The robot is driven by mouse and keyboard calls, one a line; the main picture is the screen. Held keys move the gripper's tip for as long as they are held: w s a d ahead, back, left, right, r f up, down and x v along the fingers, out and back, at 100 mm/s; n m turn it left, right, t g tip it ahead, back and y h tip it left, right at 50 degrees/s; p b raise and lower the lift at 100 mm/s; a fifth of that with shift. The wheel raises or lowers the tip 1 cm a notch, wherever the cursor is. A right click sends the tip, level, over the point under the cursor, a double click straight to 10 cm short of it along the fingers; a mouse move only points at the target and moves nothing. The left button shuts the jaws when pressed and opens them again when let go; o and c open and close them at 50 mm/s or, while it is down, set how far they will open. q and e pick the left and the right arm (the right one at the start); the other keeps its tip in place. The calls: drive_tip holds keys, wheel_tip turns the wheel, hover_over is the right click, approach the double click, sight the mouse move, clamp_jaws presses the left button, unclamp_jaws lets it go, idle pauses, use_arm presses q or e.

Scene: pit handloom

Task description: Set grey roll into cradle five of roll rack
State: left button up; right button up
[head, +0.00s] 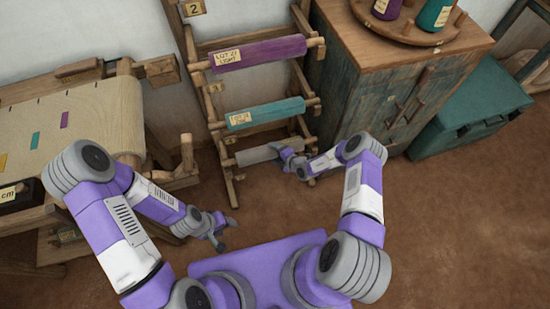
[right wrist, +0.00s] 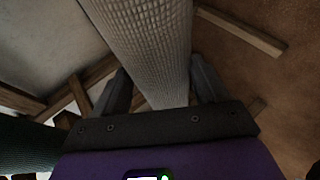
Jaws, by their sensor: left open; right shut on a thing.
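The grey roll (head: 258,154) is at the lowest visible level of the roll rack (head: 209,104), roughly level, below the teal roll. My right gripper (head: 291,158) is shut on the grey roll near its right end. In the right wrist view the pale woven roll (right wrist: 150,40) runs between the two fingers (right wrist: 162,85). The roll's left end is near the rack's left post. Whether it rests in a cradle or is just above one, I cannot tell. My left gripper (head: 216,234) is open and empty, low in front of the rack.
A purple roll (head: 258,52) and a teal roll (head: 264,114) lie on the rack above. A wooden cabinet (head: 385,85) stands close on the right, with a teal chest (head: 470,112) beyond it. The loom (head: 75,118) is at left. The floor on the right is clear.

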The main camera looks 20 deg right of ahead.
wheel_tip(320, 180, down, 3)
drive_tip(key=shift+r+b, duration=0.15)
drive_tip(key=shift+b, duration=0.45)
drive_tip(key=o, duration=1.6)
drive_tip(key=shift+s, duration=0.1)
